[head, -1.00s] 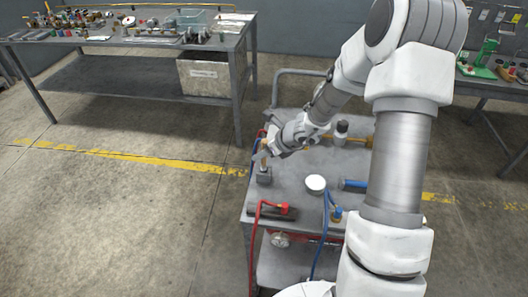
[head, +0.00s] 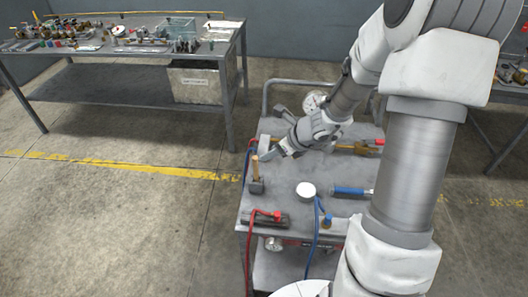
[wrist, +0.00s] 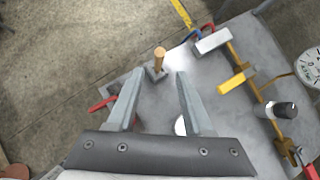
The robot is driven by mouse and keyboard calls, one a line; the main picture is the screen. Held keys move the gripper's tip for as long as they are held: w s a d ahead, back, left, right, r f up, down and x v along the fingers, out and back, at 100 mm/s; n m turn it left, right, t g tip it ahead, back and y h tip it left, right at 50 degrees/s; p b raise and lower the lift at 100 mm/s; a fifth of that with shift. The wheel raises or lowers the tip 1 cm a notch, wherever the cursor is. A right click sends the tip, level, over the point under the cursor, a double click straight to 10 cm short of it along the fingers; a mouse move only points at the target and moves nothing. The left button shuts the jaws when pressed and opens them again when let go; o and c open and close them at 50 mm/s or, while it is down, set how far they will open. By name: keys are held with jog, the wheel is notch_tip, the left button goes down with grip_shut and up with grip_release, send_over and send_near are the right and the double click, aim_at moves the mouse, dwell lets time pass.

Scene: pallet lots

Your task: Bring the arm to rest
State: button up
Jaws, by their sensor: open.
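My gripper (head: 272,153) hangs above the far left part of a grey cart top (head: 285,205). In the wrist view my gripper (wrist: 160,84) shows two grey fingers spread apart with nothing between them. A small hammer (head: 257,186) with a grey head stands upright on its head near the cart's left edge, its wooden handle pointing up. In the wrist view the hammer (wrist: 158,62) appears beyond the fingertips, apart from them. My arm reaches over the cart from the right and hides part of its top.
The cart top also holds a white disc (head: 306,189), a blue-handled tool (head: 350,191), a red-handled clamp (head: 270,216) and a yellow bar clamp (wrist: 237,80). A dial gauge (wrist: 311,67) is at the far side. A cluttered workbench (head: 120,50) stands behind left. Floor between is clear.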

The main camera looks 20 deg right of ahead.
jog(key=shift+s+d+r, duration=0.25)
jog(key=shift+s+r, duration=0.15)
jog(key=shift+r, duration=0.1)
